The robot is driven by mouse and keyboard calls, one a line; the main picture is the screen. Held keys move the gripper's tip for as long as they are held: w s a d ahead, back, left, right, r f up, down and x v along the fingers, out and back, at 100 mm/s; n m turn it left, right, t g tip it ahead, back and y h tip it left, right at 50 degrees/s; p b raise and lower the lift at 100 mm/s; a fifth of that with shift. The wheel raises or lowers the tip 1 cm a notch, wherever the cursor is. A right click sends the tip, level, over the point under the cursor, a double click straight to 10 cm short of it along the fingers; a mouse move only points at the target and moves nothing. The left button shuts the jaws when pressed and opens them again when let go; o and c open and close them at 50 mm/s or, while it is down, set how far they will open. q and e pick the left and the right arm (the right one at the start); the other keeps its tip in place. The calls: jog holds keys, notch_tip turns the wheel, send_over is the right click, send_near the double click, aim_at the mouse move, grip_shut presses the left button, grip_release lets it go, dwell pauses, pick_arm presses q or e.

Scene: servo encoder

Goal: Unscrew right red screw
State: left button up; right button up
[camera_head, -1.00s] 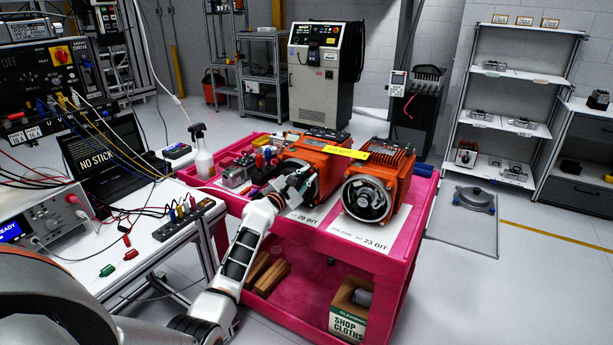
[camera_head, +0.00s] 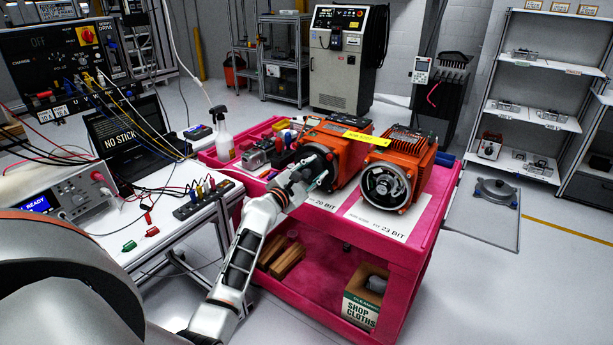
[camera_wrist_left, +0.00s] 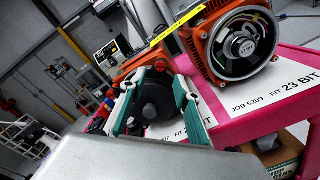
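Two orange motors stand on the pink cart: the left motor (camera_head: 343,147) by a "20 BIT" label and the right motor (camera_head: 410,160) on a "23 BIT" sheet. The right motor's round open face also shows in the left wrist view (camera_wrist_left: 243,47). My left gripper (camera_head: 312,172) is at the front face of the left motor and covers part of it. In the left wrist view its teal-padded fingers (camera_wrist_left: 158,108) are apart, on either side of a dark round part (camera_wrist_left: 153,98). I cannot tell whether they touch it. My right gripper is not in view.
The pink cart (camera_head: 432,230) has a lower shelf with a shop cloths box (camera_head: 364,297). A spray bottle (camera_head: 221,135) stands by a red bin of parts. A white bench (camera_head: 165,225) with cables and a laptop is on the left.

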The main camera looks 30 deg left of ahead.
pick_arm(q)
jog(key=s, duration=0.4)
jog(key=shift+s, duration=0.4)
jog(key=s+d+f+m+g, duration=0.1)
jog(key=s+d+f+m, duration=0.3)
jog(key=f, duration=0.3)
jog(key=s+d+f+m+g, duration=0.2)
jog(key=s+f+m, duration=0.1)
jog(key=f+m, duration=0.3)
jog(key=s+d+f+m+g, duration=0.1)
jog(key=s+d+f+m, duration=0.4)
jog(key=s, duration=0.4)
jog(key=s+d+f+m+g+h, duration=0.1)
jog(key=s+d+f+m+g, duration=0.1)
jog(key=s+d+f+m, duration=0.4)
jog(key=s+d+f+m+g+h, duration=0.1)
jog(key=s+d+f+m, duration=0.4)
jog(key=s, duration=0.8)
notch_tip(320, 180, down, 4)
jog(key=m, duration=0.5)
jog(key=shift+d+r+g, duration=0.2)
jog(key=shift+d+g, duration=0.1)
jog(key=shift+d, duration=0.05)
